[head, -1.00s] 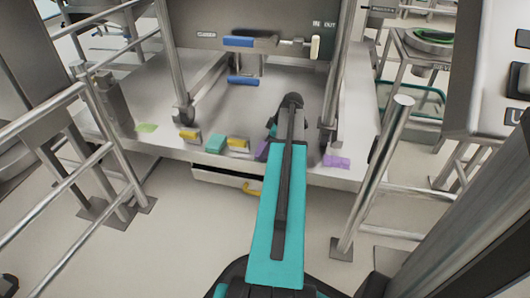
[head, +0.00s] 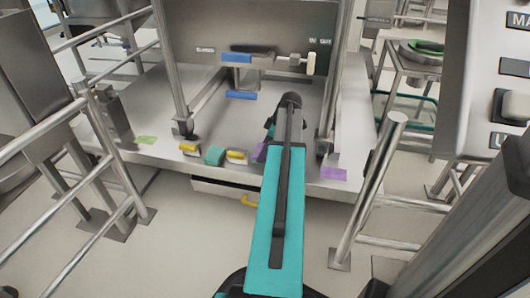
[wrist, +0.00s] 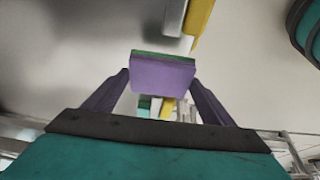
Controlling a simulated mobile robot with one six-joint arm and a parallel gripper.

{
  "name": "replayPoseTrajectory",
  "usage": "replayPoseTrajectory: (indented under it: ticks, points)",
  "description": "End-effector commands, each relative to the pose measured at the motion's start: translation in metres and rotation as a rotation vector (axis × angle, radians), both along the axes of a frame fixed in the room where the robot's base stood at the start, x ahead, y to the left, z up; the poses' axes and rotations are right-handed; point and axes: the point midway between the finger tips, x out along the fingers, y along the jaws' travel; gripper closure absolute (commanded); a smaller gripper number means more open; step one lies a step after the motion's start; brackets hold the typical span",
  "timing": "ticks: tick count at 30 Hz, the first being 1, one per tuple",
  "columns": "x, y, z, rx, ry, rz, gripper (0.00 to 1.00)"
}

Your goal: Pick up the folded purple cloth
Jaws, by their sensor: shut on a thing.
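The folded purple cloth (wrist: 162,75) shows in the wrist view as a thick purple block with a dark green upper edge. It is between the two purple fingers of my gripper (wrist: 160,88), which is shut on it. In the head view a small part of the purple cloth (head: 261,150) shows left of my dark wrist; the rest is hidden behind my arm, and so are the fingertips.
A flat purple piece (head: 333,174) lies on the platform (head: 300,170) at right. A teal block (head: 214,156), yellow-grey sponges (head: 189,148) and a green piece (head: 146,140) lie at left. Metal posts stand either side; a rail post (head: 375,180) is near at right.

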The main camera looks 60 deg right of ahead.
Motion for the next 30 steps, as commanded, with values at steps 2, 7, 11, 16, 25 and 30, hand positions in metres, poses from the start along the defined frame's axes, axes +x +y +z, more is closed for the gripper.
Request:
replayPoseTrajectory:
  ticks: [2,7,11,16,25,30]
  points:
    - [0.0,0.0,0.016,0.0,0.0,0.001,0.48]
    - [0.0,0.0,0.034,0.0,0.0,0.001,0.48]
    - [0.0,0.0,0.039,0.0,0.0,0.0,0.48]
    - [0.0,0.0,0.04,0.001,0.0,0.0,0.48]
    - [0.0,0.0,0.04,0.001,0.0,0.0,0.48]
    - [0.0,0.0,0.04,0.001,0.0,0.0,0.48]
